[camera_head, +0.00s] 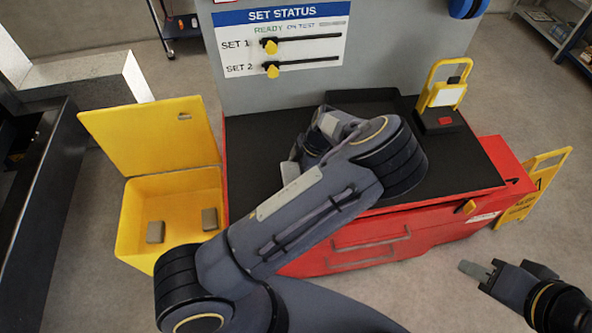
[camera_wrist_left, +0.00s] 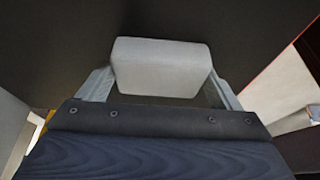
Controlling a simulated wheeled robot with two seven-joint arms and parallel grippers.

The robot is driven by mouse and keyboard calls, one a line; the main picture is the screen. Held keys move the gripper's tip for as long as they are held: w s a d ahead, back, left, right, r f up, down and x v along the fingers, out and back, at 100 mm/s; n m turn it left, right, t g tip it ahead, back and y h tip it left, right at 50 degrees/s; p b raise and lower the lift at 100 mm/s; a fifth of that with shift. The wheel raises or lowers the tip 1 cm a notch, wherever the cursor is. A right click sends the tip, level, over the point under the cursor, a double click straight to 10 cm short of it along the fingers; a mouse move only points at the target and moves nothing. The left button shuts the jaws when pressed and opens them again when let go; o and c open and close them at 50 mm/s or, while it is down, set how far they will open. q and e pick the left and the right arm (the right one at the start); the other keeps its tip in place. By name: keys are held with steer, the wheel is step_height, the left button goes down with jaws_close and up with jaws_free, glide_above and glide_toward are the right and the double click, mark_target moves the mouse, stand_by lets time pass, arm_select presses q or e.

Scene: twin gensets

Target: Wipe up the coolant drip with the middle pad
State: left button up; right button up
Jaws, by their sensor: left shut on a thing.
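My left gripper (camera_wrist_left: 170,90) is shut on a pale grey pad (camera_wrist_left: 162,67), which sits between its two fingers in the left wrist view. The pad is over or against a dark surface; I cannot tell whether it touches. In the head view my left arm hides most of this gripper above the black bench top (camera_head: 254,140). Two grey pads, a left one (camera_head: 156,232) and a right one (camera_head: 209,219), lie apart in the open yellow bin (camera_head: 133,215). No coolant drip is visible. My right gripper (camera_head: 474,269) is at the lower right, away from the bench; its opening is unclear.
The black top covers a red cabinet (camera_head: 450,229). A black device with a yellow frame (camera_head: 440,95) stands at its back right. A grey panel with a status board (camera_head: 283,42) rises behind. A yellow floor sign (camera_head: 532,188) stands to the right, with open floor in front.

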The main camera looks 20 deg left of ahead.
arm_select(q)
steer(key=shift+s+a, duration=0.6)
steer(key=shift+a, duration=0.45)
steer(key=shift+s+a, duration=0.65)
steer(key=shift+a, duration=0.35)
steer(key=shift+s+a, duration=0.6)
steer(key=shift+a, duration=0.45)
step_height(320, 180, up, 6)
step_height(320, 180, up, 3)
